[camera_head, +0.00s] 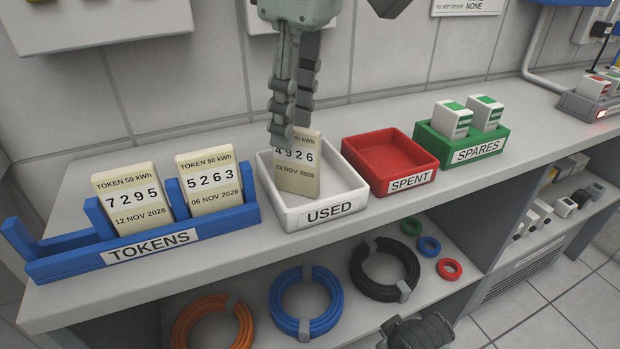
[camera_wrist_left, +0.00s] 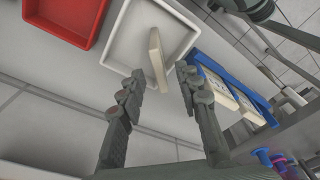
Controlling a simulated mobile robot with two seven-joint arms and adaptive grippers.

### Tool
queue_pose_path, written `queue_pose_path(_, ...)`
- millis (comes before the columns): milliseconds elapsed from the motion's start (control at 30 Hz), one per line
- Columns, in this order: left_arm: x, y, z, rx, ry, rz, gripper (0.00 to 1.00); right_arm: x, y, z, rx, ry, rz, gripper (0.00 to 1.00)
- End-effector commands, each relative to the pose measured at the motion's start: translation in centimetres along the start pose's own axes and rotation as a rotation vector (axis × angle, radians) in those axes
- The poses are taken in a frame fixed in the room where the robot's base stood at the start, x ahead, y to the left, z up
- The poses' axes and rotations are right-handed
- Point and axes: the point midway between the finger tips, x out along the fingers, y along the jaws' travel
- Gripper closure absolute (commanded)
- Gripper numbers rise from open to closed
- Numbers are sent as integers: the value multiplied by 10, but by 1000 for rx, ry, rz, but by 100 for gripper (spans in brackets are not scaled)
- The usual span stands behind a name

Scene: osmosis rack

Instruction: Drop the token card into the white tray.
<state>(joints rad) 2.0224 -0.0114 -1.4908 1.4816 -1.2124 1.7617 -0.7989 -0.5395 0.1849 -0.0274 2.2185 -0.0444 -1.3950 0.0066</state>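The cream token card (camera_head: 299,173), showing 4926 and 23 NOV 2026, stands nearly upright and slightly tilted inside the white tray (camera_head: 332,211) labelled USED. My left gripper (camera_head: 290,130) points down over the tray, its fingertips by the card's top left corner and covering part of it. In the left wrist view the fingers (camera_wrist_left: 160,78) are apart, with the card (camera_wrist_left: 158,58) seen edge-on between and beyond them, a gap on each side. The white tray (camera_wrist_left: 117,45) shows there too. A dark part at the bottom of the head view looks like my right gripper (camera_head: 418,332); its fingers are unclear.
A blue TOKENS rack (camera_head: 205,236) with two cards stands left of the tray. A red SPENT tray (camera_head: 390,162) and green SPARES tray (camera_head: 467,153) stand to its right. Cable coils (camera_head: 304,303) sit on the lower shelf. The tiled wall is close behind.

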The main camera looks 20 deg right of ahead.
Motion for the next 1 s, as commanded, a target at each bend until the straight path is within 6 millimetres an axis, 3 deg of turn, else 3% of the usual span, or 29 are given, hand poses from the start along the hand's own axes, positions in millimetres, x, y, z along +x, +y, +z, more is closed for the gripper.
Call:
queue_pose_path(300, -68, 0, 0, -1, -1, 2, 66, 0, 0, 0, 0, 1, 0, 60)
queue_pose_path(500, -96, 0, 0, 0, 0, 1, 66, 0, 0, 0, 0, 1, 0, 60)
queue_pose_path(1000, -103, 0, 0, 1, 0, 0, 66, 0, 0, 0, 0, 1, 0, 60)
